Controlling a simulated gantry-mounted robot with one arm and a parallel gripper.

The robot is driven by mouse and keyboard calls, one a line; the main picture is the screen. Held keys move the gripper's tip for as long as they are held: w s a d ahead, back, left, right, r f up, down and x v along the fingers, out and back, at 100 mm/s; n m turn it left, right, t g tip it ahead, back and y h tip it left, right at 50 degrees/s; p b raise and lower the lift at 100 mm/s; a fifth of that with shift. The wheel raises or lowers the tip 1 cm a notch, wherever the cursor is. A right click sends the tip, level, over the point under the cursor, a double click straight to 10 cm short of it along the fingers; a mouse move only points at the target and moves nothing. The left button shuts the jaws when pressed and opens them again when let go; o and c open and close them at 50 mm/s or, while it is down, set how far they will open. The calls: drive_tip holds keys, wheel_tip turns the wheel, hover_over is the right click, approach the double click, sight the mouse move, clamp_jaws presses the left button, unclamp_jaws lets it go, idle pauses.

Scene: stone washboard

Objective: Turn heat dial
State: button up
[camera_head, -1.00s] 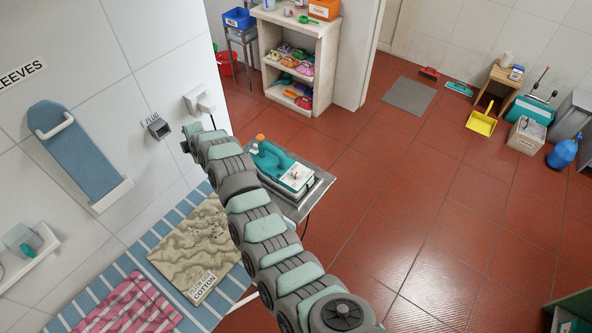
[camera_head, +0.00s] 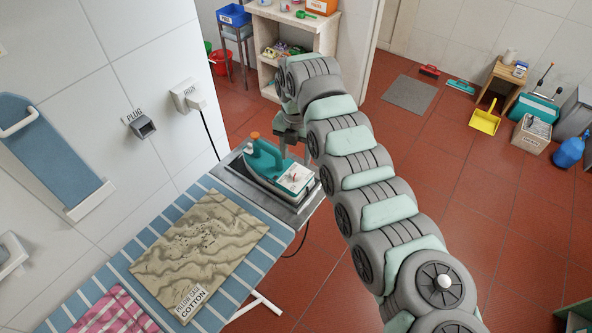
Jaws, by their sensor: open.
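A teal iron (camera_head: 262,165) with an orange knob (camera_head: 255,136) and a white panel (camera_head: 295,178) rests on a grey metal stand (camera_head: 238,172) at the end of the ironing board. A small dial-like detail shows on the white panel, too small to read. My arm rises from the lower right and bends down just behind the iron. My gripper (camera_head: 289,134) hangs close to the iron's far side, partly hidden by the arm and iron. It is open, and I see nothing held in it. I cannot tell whether it touches the iron.
A pillow case (camera_head: 205,238) labelled cotton and a pink checked cloth (camera_head: 115,312) lie on the striped ironing board (camera_head: 285,236). A wall socket with a plug (camera_head: 190,97) and a cord are behind the iron. Shelves (camera_head: 262,30) stand at the back.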

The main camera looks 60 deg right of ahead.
sight(296, 173)
wheel_tip(296, 173, down, 8)
drive_tip(key=shift+r, duration=0.2)
drive_tip(key=shift+c, duration=0.4)
clamp_jaws()
